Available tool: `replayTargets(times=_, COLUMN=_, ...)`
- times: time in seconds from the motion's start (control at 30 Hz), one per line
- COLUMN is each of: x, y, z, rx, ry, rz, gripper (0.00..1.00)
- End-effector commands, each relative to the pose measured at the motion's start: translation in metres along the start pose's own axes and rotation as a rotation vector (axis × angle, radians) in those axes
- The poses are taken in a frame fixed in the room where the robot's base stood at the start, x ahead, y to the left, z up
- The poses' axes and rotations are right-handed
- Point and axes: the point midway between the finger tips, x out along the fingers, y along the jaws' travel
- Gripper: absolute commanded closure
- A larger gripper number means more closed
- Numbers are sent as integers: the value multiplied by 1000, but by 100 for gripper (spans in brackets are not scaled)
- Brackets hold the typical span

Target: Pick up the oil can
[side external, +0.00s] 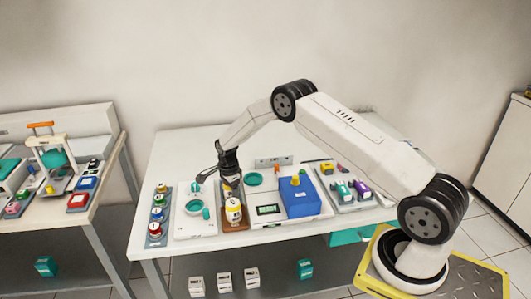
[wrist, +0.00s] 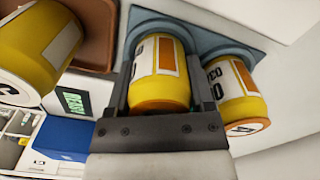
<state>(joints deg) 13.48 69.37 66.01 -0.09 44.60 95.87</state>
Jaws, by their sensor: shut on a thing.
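My gripper (wrist: 160,75) is shut on a yellow can (wrist: 164,68) with a white label, an orange stripe and an orange end. The can is between the two dark fingers, with its far end at a blue-grey holder (wrist: 198,35); I cannot tell whether it is lifted clear. A similar yellow can (wrist: 238,85) is in the holder just to the right. In the side view my gripper (side external: 231,181) points down behind the brown tray, and the held can is mostly hidden. No label readably says oil, so I cannot tell the oil can by its print.
A larger yellow can (side external: 233,209) stands on the brown tray (side external: 236,226) close to my gripper. A blue box (side external: 299,201) is to the right. A rack of coloured jars (side external: 157,215) and a white plate with a green ring (side external: 195,222) are to the left.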

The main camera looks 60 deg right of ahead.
Motion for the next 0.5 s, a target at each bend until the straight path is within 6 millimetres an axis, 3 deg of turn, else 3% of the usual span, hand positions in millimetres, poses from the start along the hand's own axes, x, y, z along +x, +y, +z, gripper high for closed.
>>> replayTargets(times=0.5, x=-11, y=-1, z=0, rx=0, ry=-1, rz=-1, gripper=95)
